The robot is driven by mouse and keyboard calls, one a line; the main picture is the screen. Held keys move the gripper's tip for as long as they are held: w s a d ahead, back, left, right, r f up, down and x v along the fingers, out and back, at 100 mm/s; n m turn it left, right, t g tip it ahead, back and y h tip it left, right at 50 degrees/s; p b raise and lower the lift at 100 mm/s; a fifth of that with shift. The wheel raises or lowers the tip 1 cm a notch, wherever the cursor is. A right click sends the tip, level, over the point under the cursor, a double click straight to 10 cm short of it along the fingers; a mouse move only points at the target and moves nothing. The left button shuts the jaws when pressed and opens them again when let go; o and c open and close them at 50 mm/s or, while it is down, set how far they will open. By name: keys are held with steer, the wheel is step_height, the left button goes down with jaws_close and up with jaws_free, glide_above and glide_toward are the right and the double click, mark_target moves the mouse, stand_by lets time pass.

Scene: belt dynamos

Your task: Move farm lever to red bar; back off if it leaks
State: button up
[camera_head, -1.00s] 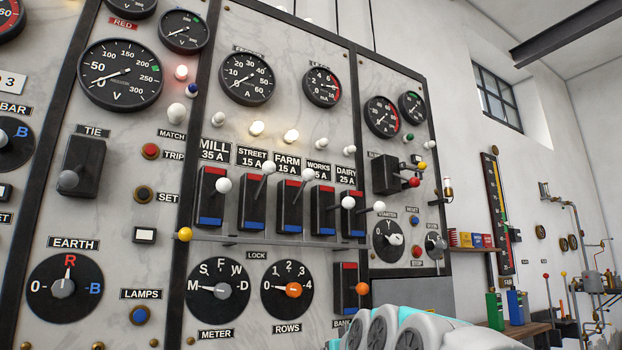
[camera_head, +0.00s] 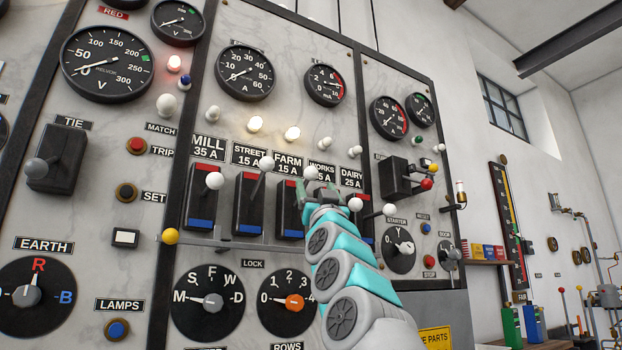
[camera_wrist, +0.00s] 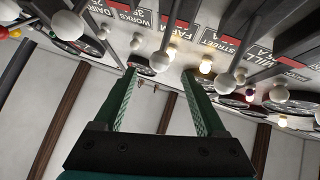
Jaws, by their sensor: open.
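The farm switch (camera_head: 291,212) is a black box under the FARM 15 A label, red bar at top and blue bar at bottom. Its lever's white knob (camera_head: 311,172) sticks out in front of the box's upper part. I cannot tell whether the lever is at the red bar. My gripper (camera_head: 318,187) is open around or just short of this knob; contact cannot be told. In the wrist view the knob (camera_wrist: 160,62) shows between the fingertips. The mA gauge (camera_head: 325,85) above has a red zone; its needle is too small to read exactly.
The street lever knob (camera_head: 266,163) is close on the left, the works knob (camera_head: 355,204) close on the right, beside my arm. The mill knob (camera_head: 215,180) and dairy knob (camera_head: 389,209) stand further out. A rail (camera_head: 215,242) runs below the switches. Two lamps above glow.

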mark_target(313, 175)
steer(key=shift+w+r+p, duration=0.2)
steer(key=shift+r+p, duration=0.25)
steer(key=shift+p, duration=0.05)
steer(key=p+x, duration=0.5)
steer(key=p, duration=0.1)
steer(key=shift+w+r, duration=0.2)
steer(key=shift+r, duration=0.1)
steer(key=shift+w+a+r+p, duration=0.3)
steer(key=shift+w+p, duration=0.2)
steer(key=shift+p, duration=0.3)
jaws_close()
steer(key=shift+f, duration=0.1)
